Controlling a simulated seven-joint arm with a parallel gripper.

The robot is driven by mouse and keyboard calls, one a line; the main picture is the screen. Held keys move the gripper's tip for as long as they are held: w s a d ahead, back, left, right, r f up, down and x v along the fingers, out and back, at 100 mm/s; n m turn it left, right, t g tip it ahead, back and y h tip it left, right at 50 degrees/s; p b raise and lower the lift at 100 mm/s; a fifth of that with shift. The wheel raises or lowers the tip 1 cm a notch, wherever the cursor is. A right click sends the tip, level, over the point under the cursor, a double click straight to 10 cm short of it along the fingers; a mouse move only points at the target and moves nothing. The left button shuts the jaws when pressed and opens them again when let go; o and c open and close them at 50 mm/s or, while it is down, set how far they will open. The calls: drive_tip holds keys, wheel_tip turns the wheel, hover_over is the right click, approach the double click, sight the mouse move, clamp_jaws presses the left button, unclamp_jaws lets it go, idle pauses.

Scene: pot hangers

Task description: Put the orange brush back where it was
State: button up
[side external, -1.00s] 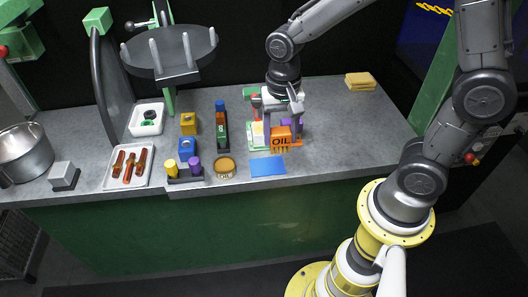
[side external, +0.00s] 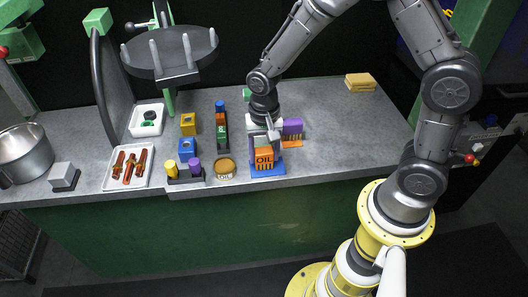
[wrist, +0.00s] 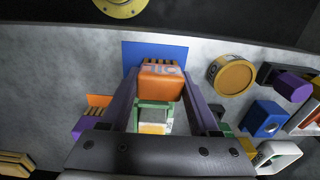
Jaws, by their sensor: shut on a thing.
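The orange brush (side external: 264,156) is a block with dark "OIL" lettering and short bristles. My gripper (side external: 265,146) points down and is shut on it. In the wrist view the brush (wrist: 161,83) sits between the two fingers, bristles toward the blue mat (wrist: 145,52). In the side view the brush is over the blue mat (side external: 268,172) near the counter's front edge. I cannot tell whether the bristles touch the mat.
A round orange-topped tin (side external: 225,168) is close on the left of the mat. Further left are a two-peg holder (side external: 185,178), blue and yellow blocks and a white tray (side external: 112,184). A green-and-white item (wrist: 153,118) lies behind the brush. The right counter is mostly clear.

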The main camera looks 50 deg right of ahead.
sight(264, 150)
drive_tip(key=o, duration=1.3)
drive_tip(key=shift+f, duration=0.1)
wheel_tip(264, 150, up, 12)
drive_tip(key=r, duration=0.1)
drive_tip(key=s+d+r+n+t, duration=0.1)
drive_tip(key=s+r+n+t, duration=0.1)
drive_tip(key=s, duration=0.4)
drive_tip(key=s+d+r+n+t, duration=0.1)
drive_tip(key=s+r+n, duration=0.2)
drive_tip(key=s+n, duration=0.1)
drive_tip(key=s+d+r+n+t, duration=0.2)
drive_tip(key=s+r+n, duration=0.1)
drive_tip(key=s, duration=0.4)
drive_tip(key=shift+s+r+t, duration=0.2)
drive_tip(key=shift+s+t, duration=0.1)
